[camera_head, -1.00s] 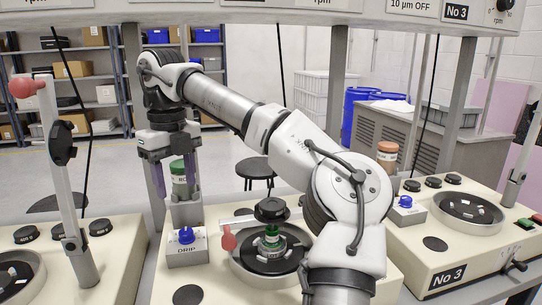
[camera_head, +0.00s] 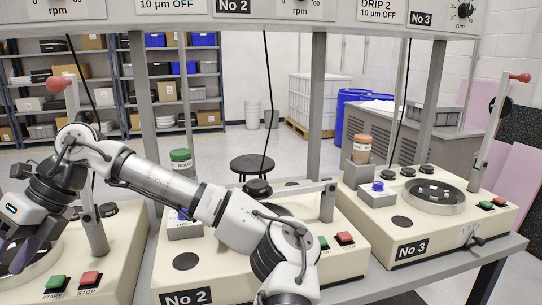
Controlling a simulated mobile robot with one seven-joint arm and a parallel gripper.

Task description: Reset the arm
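My gripper (camera_head: 22,245) is at the lower left edge of the head view, pointing down over the leftmost machine. Its dark purple fingers are partly cut off by the picture edge, so I cannot tell their opening. No held object shows. My arm (camera_head: 165,185) stretches from the bottom centre up and left, across the front of machine No 2, and bends down at the far left. It hides part of machine No 2 (camera_head: 345,262) and its plate.
A green-lidded bottle (camera_head: 180,163) stands behind machine No 2's blue-knobbed drip box (camera_head: 184,232). An orange-brown bottle (camera_head: 362,149) stands at machine No 3 (camera_head: 470,228). Upright posts and an overhead panel (camera_head: 345,12) frame the bench. A red-knobbed lever (camera_head: 62,82) rises near my gripper.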

